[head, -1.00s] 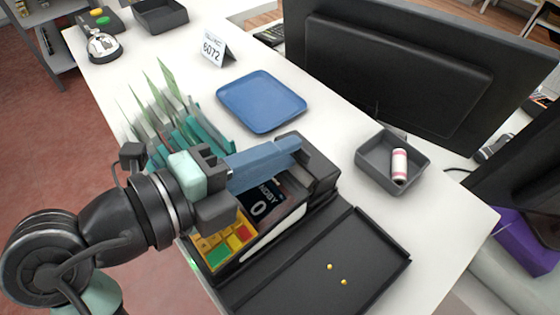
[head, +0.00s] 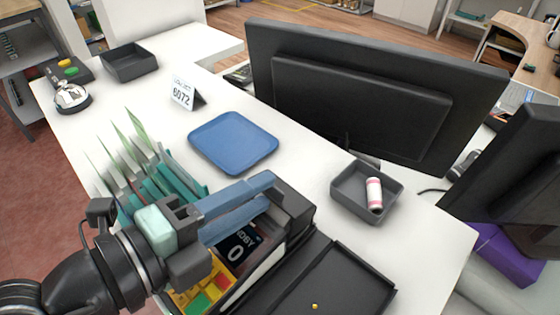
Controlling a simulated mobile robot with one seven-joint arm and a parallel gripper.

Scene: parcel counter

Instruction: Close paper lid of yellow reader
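The reader has a yellow keypad (head: 190,300) with red and green keys. Its dark screen (head: 238,245) shows part of a word and a 0. A black block (head: 292,212) stands at its far end; I take this for the paper end, but cannot make out the lid's angle. My gripper (head: 262,193) reaches from the left with long blue fingers over the screen, tips close to the black block. The fingers lie close together and hide part of the reader. I cannot tell whether they touch it or are fully shut.
A flat black rimmed tray (head: 345,288) lies right of the reader. Teal dividers (head: 165,185) stand at left. Behind are a blue tray (head: 233,142), a 6072 card (head: 183,95), a grey bin (head: 345,197) with a white roll (head: 374,194), and a large monitor (head: 370,90).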

